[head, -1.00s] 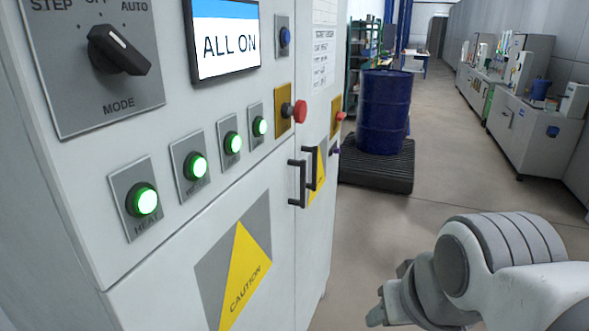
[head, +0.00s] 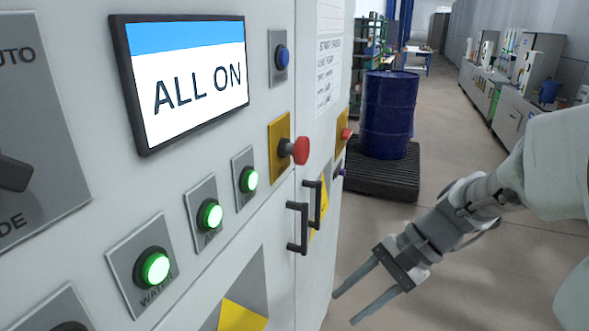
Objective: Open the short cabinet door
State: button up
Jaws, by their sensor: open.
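The white cabinet fills the left and middle of the head view. Two dark vertical bar handles stand close together near its edge: a nearer handle (head: 298,228) and a farther handle (head: 316,204). The lower door panel (head: 185,305) carries a grey and yellow caution sign and is closed as far as I see. Which door is the short one I cannot tell. My gripper (head: 350,308) is open and empty, to the right of and below the handles, apart from them. Its two long fingers point down and left toward the cabinet.
A red push button (head: 299,150) sticks out above the handles. Lit green buttons (head: 210,214) and a screen (head: 190,75) are on the cabinet front. A blue drum (head: 390,115) stands on a black pallet (head: 388,180) behind.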

jog(key=w+d+m+t+y+p, duration=0.4)
jog(key=w+d+m+t+y, duration=0.4)
jog(key=w+m, duration=0.5)
jog(key=p, duration=0.2)
send_over(304, 254)
jog(key=shift+w+g+y, duration=0.3)
jog(key=shift+w, duration=0.1)
grip_shut()
dwell(0.9)
